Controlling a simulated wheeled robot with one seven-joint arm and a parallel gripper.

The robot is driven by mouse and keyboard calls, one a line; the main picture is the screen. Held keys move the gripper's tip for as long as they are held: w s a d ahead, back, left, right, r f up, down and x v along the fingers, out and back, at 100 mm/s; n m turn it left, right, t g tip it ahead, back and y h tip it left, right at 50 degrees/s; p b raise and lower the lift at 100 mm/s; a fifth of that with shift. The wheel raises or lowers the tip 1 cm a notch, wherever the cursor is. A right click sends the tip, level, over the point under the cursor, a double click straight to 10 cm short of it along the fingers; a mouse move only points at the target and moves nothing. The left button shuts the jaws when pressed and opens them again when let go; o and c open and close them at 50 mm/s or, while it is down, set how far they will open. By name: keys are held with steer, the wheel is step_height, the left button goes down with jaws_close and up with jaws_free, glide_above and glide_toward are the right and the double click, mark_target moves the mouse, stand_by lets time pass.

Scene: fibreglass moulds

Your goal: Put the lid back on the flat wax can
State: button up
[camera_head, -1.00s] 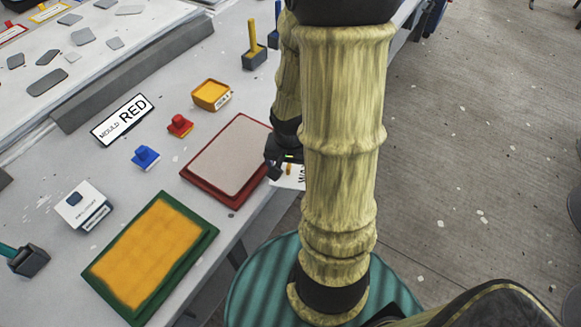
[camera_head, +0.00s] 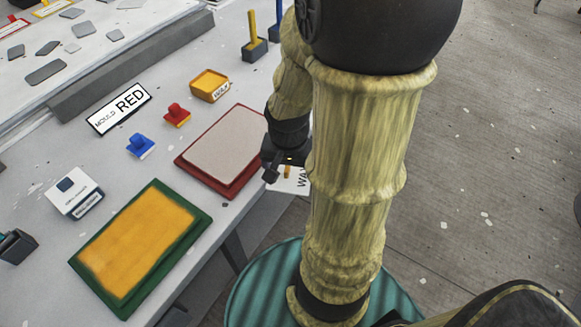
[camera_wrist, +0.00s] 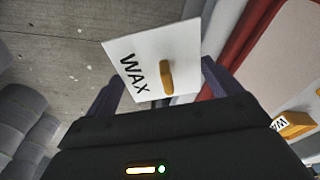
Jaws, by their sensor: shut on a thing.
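The lid is a white square plate with "WAX" on it and an orange knob; it shows in the wrist view (camera_wrist: 145,45) and partly behind my arm in the head view (camera_head: 282,186). My gripper (camera_wrist: 160,85) is shut on the lid, with a finger on either side; the exact contact is hard to see. In the head view my gripper (camera_head: 270,170) is beside the red-framed mould, past the table edge. The flat wax can (camera_head: 208,82) is an open yellow-orange box with a white label, farther back on the table. It also shows at the right of the wrist view (camera_wrist: 296,123).
The red-framed mould (camera_head: 222,193) lies between my gripper and the table's middle. A green-framed mould (camera_head: 192,238) is nearer. Red (camera_head: 177,114) and blue (camera_head: 141,146) knobbed blocks stand left of the can. Upright tools (camera_head: 253,46) stand behind it.

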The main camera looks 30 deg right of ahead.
steer(key=w+a+r+n+p, duration=0.3)
steer(key=w+p, duration=0.4)
steer(key=p, duration=0.3)
steer(key=w+a+r+n+p, duration=0.3)
steer(key=w+r+p, duration=0.3)
steer(key=p, duration=0.5)
steer(key=w+a+r+n+y+p, duration=0.1)
steer(key=w+a+r+n+p, duration=0.1)
steer(key=w+p, duration=0.6)
step_height(320, 180, up, 2)
steer(key=a+p, duration=0.1)
steer(key=p, duration=0.1)
steer(key=shift+w+r+n+p, duration=0.25)
steer(key=shift+n+p, duration=0.05)
steer(key=shift+n, duration=0.1)
steer(key=shift+w+a, duration=0.1)
